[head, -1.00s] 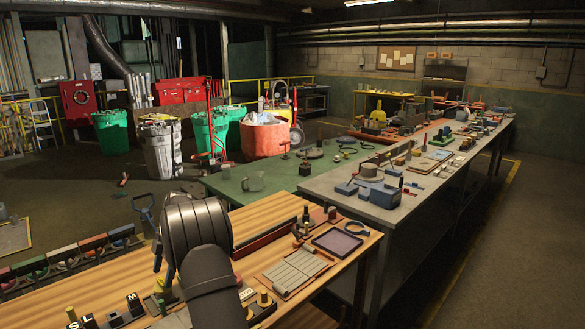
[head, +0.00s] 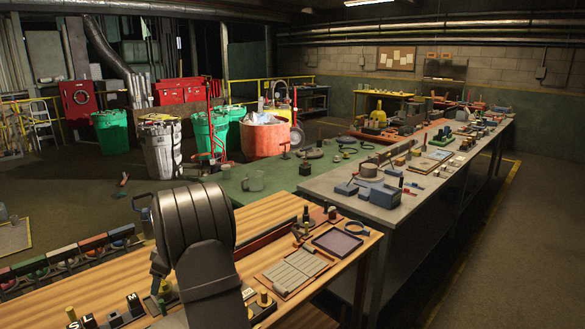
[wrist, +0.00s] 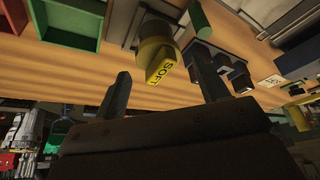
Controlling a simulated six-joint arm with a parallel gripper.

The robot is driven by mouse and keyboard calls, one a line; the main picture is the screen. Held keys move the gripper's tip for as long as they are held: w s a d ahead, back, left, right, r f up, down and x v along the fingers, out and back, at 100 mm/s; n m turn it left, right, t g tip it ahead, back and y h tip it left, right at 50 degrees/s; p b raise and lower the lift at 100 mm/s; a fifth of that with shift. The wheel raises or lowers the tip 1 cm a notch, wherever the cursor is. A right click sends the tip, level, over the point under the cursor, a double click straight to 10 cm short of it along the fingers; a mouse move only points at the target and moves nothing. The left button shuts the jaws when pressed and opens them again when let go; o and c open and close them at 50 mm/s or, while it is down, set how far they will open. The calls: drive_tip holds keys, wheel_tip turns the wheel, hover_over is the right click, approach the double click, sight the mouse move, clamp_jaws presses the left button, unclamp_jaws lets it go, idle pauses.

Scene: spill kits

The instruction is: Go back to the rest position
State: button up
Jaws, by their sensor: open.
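My gripper (wrist: 160,64) shows in the wrist view with its two dark fingers apart and nothing between them. Beyond the fingertips is a yellow piece (wrist: 161,60) marked SOFT, apart from the fingers as far as I can tell. In the head view my arm's thick dark links rise over the wooden bench (head: 285,215), and they hide the gripper and part of the bench behind them.
The wrist view has a green tray (wrist: 72,22) and dark blocks (wrist: 222,68). On the bench are a purple-lined tray (head: 338,243), a slatted grey panel (head: 295,270) and lettered blocks (head: 134,304).

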drive_tip(key=m, duration=0.2)
drive_tip(key=m+t, duration=0.1)
drive_tip(key=m, duration=0.1)
drive_tip(key=shift+s+t, duration=0.15)
drive_tip(key=shift+t, duration=0.15)
drive_tip(key=shift+a+m+t+h, duration=0.1)
drive_tip(key=shift+m+t+h, duration=0.4)
drive_tip(key=shift+m, duration=1.2)
